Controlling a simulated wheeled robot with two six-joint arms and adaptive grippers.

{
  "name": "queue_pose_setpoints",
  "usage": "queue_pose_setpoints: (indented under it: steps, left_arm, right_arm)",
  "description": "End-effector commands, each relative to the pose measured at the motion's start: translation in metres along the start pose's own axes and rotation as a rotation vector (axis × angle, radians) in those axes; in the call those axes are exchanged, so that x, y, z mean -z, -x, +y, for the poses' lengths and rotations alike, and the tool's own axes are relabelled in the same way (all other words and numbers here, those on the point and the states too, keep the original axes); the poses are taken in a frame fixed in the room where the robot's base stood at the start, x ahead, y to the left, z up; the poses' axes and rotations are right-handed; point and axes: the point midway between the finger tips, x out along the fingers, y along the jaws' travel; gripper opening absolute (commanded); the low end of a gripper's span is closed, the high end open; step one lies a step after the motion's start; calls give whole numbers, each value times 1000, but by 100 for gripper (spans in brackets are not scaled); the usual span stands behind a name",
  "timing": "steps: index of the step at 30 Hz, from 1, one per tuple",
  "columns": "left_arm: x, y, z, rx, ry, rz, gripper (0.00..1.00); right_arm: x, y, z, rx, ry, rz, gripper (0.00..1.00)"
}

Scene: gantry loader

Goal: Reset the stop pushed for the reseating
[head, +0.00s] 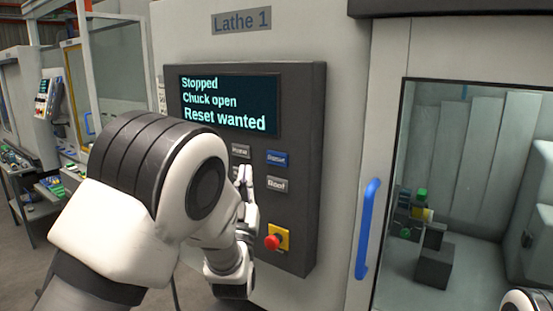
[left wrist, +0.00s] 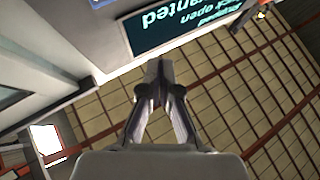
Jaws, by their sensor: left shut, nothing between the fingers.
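The dark control panel (head: 302,165) of Lathe 1 has a screen (head: 229,104) reading "Stopped", "Chuck open", "Reset wanted". A red stop button (head: 272,242) on a yellow plate sits low on the panel. Several small labelled buttons sit below the screen, among them a blue one (head: 277,158) and a grey one (head: 277,184). My left gripper (head: 245,177) is shut and empty, close in front of the panel between the button columns. I cannot tell whether it touches. In the left wrist view the closed fingers (left wrist: 157,75) lie below the upside-down screen (left wrist: 185,24).
A blue door handle (head: 367,228) stands right of the panel. Behind the window is the lathe's inside with a dark block (head: 434,267). A white part of my other arm shows at the lower right edge. Benches and machines stand at the far left.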

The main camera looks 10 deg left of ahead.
Motion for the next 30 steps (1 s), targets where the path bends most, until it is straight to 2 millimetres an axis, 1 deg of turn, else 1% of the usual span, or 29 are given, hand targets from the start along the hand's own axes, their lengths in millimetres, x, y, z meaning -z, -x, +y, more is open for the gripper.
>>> queue_pose_setpoints:
  steps: [2,10,14,20,26,27,30]
  left_arm:
    - [2,-1,0,1,1,4,0]
    - [2,-1,0,1,1,2,0]
    - [-1,-6,3,1,0,2,0]
    - [-12,-24,15,1,2,2,0]
    - [-28,-44,30,1,2,2,0]
    - [-34,-46,33,1,2,3,0]
    - [-40,-54,39,1,1,3,0]
  right_arm:
    - [0,0,0,0,0,0,0]
    - [0,0,0,0,0,0,0]
    - [0,3,0,0,0,0,0]
    - [0,14,0,0,0,0,0]
    - [0,22,0,0,0,0,0]
    - [0,18,0,0,0,1,0]
    - [0,13,0,0,0,0,0]
